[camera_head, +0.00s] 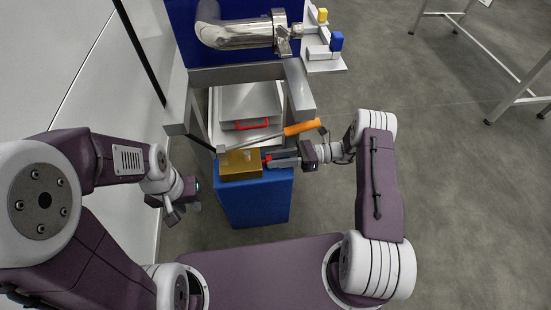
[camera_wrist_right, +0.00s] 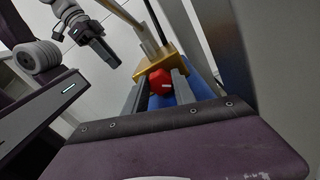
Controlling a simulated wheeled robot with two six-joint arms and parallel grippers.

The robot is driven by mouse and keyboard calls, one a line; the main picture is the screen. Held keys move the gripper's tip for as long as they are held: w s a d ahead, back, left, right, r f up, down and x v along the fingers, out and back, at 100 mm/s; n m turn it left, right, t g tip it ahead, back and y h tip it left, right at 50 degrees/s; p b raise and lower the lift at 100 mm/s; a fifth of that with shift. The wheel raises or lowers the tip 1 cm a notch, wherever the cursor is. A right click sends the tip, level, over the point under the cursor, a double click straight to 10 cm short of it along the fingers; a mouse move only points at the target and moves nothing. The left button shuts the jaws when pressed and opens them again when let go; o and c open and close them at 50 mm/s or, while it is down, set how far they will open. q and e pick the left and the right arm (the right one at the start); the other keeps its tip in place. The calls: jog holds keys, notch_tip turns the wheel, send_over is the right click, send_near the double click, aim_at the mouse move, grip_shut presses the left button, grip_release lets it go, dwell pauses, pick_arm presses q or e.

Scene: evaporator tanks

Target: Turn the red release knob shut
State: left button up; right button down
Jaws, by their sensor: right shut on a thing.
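The red release knob (camera_wrist_right: 160,82) sits on the side of a gold-coloured block (camera_wrist_right: 158,62); in the head view the knob (camera_head: 267,159) is a small red patch at the block's (camera_head: 240,164) right side. My right gripper (camera_head: 275,159) is shut on the knob, with one finger on each side of it in the right wrist view (camera_wrist_right: 158,92). The fingers hide part of the knob in the head view. My left gripper (camera_head: 172,211) hangs empty, to the left of the blue stand; its fingers look spread apart.
The gold block rests on a blue stand (camera_head: 255,200). Behind it, a bar with an orange handle (camera_head: 301,127) slants over a grey tray with a red handle (camera_head: 250,124). A shiny pipe (camera_head: 245,35) and a white wall (camera_head: 60,60) stand near. Open floor (camera_head: 450,200) lies right.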

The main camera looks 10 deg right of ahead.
jog(key=n, duration=0.3)
jog(key=shift+p, duration=0.4)
jog(key=shift+s+n+p, duration=0.1)
jog(key=shift+n+p, duration=0.2)
jog(key=shift+n, duration=1.7)
jog(key=c, duration=1)
grip_release()
jog(key=shift+c, duration=0.2)
jog(key=shift+d, duration=0.1)
jog(key=d+p, duration=0.1)
jog(key=d, duration=0.8)
